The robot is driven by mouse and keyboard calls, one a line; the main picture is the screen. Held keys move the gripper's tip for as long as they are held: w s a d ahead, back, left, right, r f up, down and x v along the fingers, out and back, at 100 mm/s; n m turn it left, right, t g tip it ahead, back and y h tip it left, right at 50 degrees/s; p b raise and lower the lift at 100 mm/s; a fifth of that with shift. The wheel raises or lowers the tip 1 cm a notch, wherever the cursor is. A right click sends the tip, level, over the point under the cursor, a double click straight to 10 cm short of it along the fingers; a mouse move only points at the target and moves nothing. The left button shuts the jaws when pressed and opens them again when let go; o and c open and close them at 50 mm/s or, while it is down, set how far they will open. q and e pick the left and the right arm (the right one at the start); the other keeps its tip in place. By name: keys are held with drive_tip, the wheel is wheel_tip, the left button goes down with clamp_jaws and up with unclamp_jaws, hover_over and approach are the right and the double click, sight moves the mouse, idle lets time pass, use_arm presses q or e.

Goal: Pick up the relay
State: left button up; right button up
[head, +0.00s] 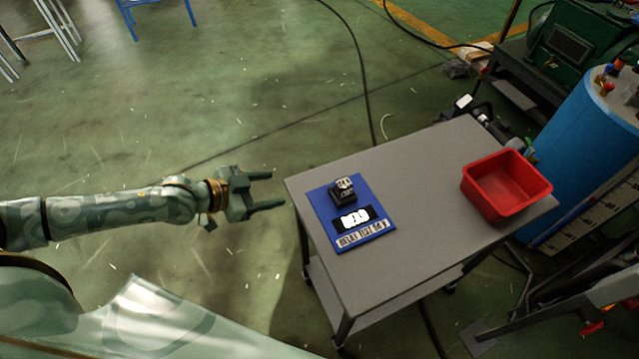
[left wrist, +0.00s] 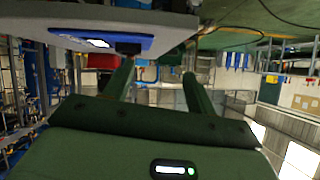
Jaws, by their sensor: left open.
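The relay (head: 342,192) is a small dark block with a light top. It sits on a blue board (head: 378,205) with a label strip, on the grey cart top. My left gripper (head: 278,190) is open and empty, just left of the cart's left edge and apart from the relay. In the left wrist view my left gripper's fingers (left wrist: 158,85) are spread. There the relay (left wrist: 128,48) shows as a dark shape by the blue board (left wrist: 75,37), beyond the left finger. My right gripper is not in view.
A red bin (head: 506,187) stands at the right end of the grey cart (head: 430,175). A blue cylinder (head: 590,140) and dark machinery stand beyond the cart at the right. A black cable (head: 362,70) runs across the green floor. The cart top between board and bin is clear.

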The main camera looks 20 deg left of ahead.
use_arm(q)
drive_tip(key=h, duration=0.2)
approach(337, 187)
drive_tip(key=shift+n, duration=0.4)
drive_tip(key=x, duration=0.2)
drive_tip(key=b+x, duration=0.2)
drive_tip(key=x, duration=0.1)
drive_tip(key=shift+w+f, duration=0.35)
drive_tip(key=shift+f, duration=0.1)
drive_tip(key=x, duration=0.3)
drive_tip(key=b+x, duration=0.1)
drive_tip(key=x, duration=0.2)
drive_tip(key=shift+d+r, duration=0.2)
drive_tip(key=shift+d, duration=0.05)
drive_tip(key=shift+r, duration=0.1)
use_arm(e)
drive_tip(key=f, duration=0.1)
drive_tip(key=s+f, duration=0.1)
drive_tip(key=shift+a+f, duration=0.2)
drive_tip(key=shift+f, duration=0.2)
use_arm(q)
drive_tip(key=c, duration=1)
drive_tip(key=shift+c, duration=0.8)
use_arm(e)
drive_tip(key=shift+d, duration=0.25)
